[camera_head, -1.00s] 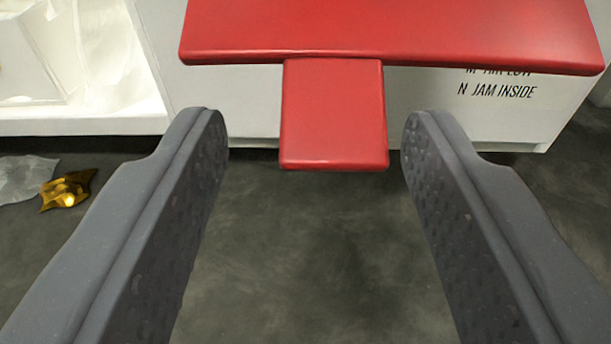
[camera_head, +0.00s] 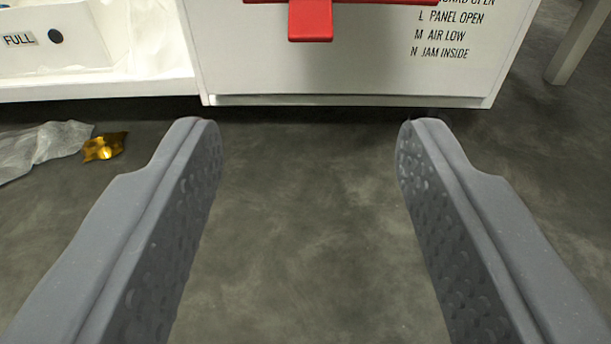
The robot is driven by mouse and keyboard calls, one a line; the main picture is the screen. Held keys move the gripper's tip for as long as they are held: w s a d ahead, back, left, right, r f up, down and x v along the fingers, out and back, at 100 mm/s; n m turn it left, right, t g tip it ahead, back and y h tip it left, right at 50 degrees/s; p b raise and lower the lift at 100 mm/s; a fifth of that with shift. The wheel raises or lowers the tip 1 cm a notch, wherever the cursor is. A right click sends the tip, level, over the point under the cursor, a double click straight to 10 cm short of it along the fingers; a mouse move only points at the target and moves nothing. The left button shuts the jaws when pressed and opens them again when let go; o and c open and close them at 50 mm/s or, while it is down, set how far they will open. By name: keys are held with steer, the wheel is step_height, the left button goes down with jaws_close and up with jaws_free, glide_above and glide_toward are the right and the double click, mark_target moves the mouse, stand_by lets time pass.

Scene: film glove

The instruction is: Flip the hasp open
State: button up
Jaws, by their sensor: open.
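A red part with a short tab hanging down, which looks like the hasp (camera_head: 311,20), shows at the top middle on the front of a white cabinet. Its upper part is cut off by the top of the picture. My gripper (camera_head: 308,125) is open and empty. Its two grey fingers with dimpled inner pads stand wide apart, below the red tab in the picture and not touching it. Only floor shows between the fingers.
The white cabinet (camera_head: 240,60) bears printed lines such as "PANEL OPEN" and "JAM INSIDE". At left are a white shelf (camera_head: 100,92), a clear film piece (camera_head: 40,145) and a gold scrap (camera_head: 104,147) on the dark floor. A pale leg (camera_head: 580,45) stands at upper right.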

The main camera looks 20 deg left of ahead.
steer(key=shift+s+d, duration=0.15)
steer(key=shift+s, duration=0.35)
jaws_close()
steer(key=g+h+p, duration=0.4)
steer(key=g+p, duration=0.5)
steer(key=g, duration=0.1)
glide_toward(308, 28)
steer(key=b+x, duration=0.3)
steer(key=x, duration=0.4)
steer(key=shift+b, duration=0.3)
